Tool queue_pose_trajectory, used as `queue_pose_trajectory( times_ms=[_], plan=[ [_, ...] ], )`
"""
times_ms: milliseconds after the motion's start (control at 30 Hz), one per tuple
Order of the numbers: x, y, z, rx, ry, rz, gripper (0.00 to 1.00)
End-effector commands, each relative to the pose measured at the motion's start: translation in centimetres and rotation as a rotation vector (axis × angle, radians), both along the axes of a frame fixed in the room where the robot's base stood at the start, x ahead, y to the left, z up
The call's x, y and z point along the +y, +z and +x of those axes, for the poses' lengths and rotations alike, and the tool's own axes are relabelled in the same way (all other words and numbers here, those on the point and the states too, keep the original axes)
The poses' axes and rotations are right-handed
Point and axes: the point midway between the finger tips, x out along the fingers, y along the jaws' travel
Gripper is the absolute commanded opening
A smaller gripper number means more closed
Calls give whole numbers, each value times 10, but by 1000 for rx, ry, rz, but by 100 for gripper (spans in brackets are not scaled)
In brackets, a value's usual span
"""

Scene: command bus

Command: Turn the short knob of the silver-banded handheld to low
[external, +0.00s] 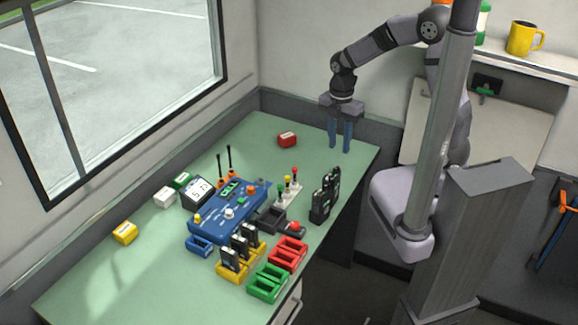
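My gripper (340,148) hangs at the far right corner of the green table (95,275), blue fingers pointing down with a gap between them. It is empty and apart from every handheld. Several dark handhelds stand upright in the yellow holders (236,277) at the front middle of the table. Another group of black upright units (325,196) stands near the right edge, in front of my gripper. I cannot tell which one bears a silver band. The knobs are too small to make out, so the short knob and its setting cannot be told.
A blue panel (212,222) with knobs fills the middle. Red holders (288,252), green holders (267,283) and a blue holder (198,246) stand around it. The table's left front is clear.

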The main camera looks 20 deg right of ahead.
Motion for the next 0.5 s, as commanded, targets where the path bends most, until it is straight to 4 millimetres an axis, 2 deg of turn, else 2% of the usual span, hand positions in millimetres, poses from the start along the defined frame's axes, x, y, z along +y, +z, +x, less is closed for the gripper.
queue_pose_trajectory(
  times_ms=[200, 333, 400, 500],
  plan=[
    [-35, -19, 11, 37, -110, -18, 30],
    [-62, -34, 30, 63, -226, -14, 30],
    [-70, -40, 42, 93, -335, 14, 30],
    [-67, -38, 46, 126, -540, 28, 30]
  ],
)
